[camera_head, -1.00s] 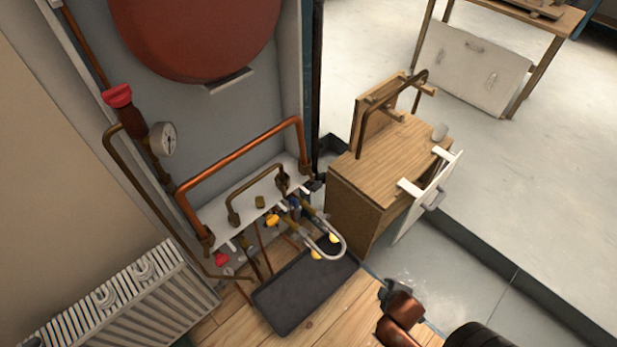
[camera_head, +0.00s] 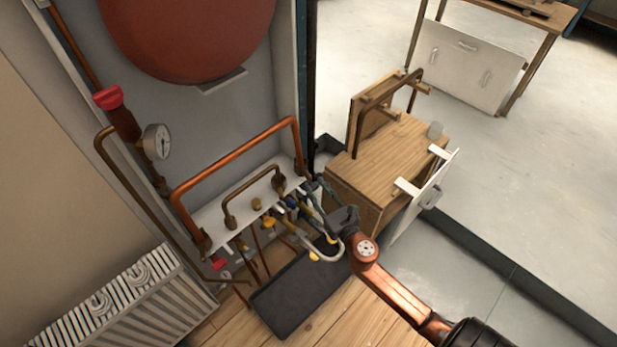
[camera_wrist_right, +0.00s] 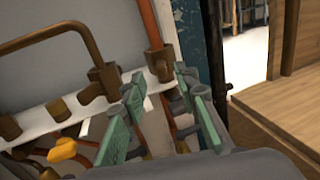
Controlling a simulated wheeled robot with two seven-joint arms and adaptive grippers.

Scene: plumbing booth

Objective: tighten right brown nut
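My right gripper (camera_head: 316,196) reaches in from the lower right to the right end of the white pipe bracket (camera_head: 242,209). In the right wrist view its green-padded fingers (camera_wrist_right: 158,100) are spread, with nothing clearly held between them. A brown fitting (camera_wrist_right: 159,66) at the foot of the copper pipe (camera_wrist_right: 152,22) stands just beyond the fingertips. Another brown fitting (camera_wrist_right: 104,80), at the end of the smaller brown pipe (camera_wrist_right: 45,40), is to the left of the fingers. I cannot tell which part is the right brown nut; the fingers partly hide the area below the bracket. My left gripper is not in view.
A wooden cabinet (camera_head: 372,168) stands to the right. A black tray (camera_head: 290,300) lies below. A red tank (camera_head: 190,35) hangs above.

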